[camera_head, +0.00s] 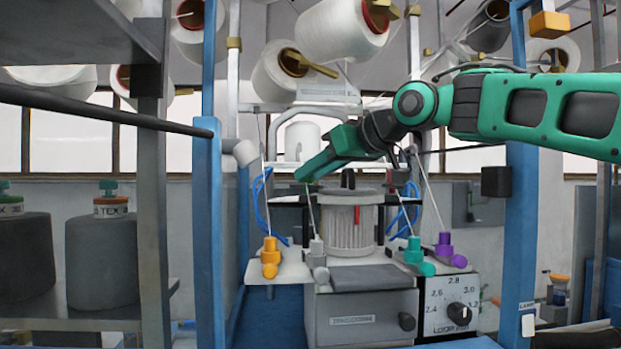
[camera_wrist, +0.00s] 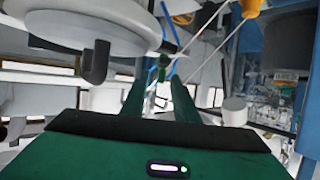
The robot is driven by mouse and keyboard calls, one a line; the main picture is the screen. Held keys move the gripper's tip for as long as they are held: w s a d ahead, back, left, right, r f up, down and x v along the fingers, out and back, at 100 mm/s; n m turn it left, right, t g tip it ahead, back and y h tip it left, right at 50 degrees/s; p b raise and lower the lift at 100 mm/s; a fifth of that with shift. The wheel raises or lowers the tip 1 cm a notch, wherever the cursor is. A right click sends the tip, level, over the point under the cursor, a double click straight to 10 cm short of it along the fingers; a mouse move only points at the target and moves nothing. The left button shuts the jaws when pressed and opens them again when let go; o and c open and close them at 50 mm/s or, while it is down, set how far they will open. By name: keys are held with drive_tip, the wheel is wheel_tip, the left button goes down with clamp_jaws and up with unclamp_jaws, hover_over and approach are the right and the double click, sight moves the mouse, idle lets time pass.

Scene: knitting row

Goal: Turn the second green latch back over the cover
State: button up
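My gripper (camera_head: 308,172) reaches in from the right, left of and a little above the round cover (camera_head: 342,198) with its black knob (camera_head: 348,179). In the wrist view the cover is a pale disc (camera_wrist: 75,28) on the left, its knob (camera_wrist: 95,62) pointing down the picture. My two green fingers (camera_wrist: 158,102) stand apart in that view. A small green piece (camera_wrist: 162,89) shows between or just beyond their tips; I cannot tell if it is a latch or if they touch it. I cannot make out either green latch for certain in the head view.
Orange (camera_head: 270,255), teal (camera_head: 417,256) and purple (camera_head: 446,250) yarn guides stand in front, with taut yarns rising past my arm. Blue posts (camera_head: 208,230) flank the machine. Blue tubes (camera_head: 268,215) run beside the cylinder (camera_head: 352,225).

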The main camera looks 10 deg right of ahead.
drive_tip(key=shift+w+a+f, duration=0.15)
drive_tip(key=shift+w+a, duration=0.15)
drive_tip(key=shift+w, duration=0.05)
clamp_jaws()
drive_tip(key=shift+w+d+y, duration=0.1)
drive_tip(key=shift+y, duration=0.2)
drive_tip(key=shift+w+d+n+g+y, duration=0.1)
drive_tip(key=shift+n+g+y, duration=0.3)
drive_tip(key=shift+n, duration=0.1)
drive_tip(key=shift+w+d+n+g+y, duration=0.1)
drive_tip(key=shift+n+g+y, duration=0.2)
drive_tip(key=shift+n+g, duration=0.15)
drive_tip(key=shift+n, duration=0.35)
drive_tip(key=shift+g+y, duration=0.35)
drive_tip(key=shift+y, duration=0.05)
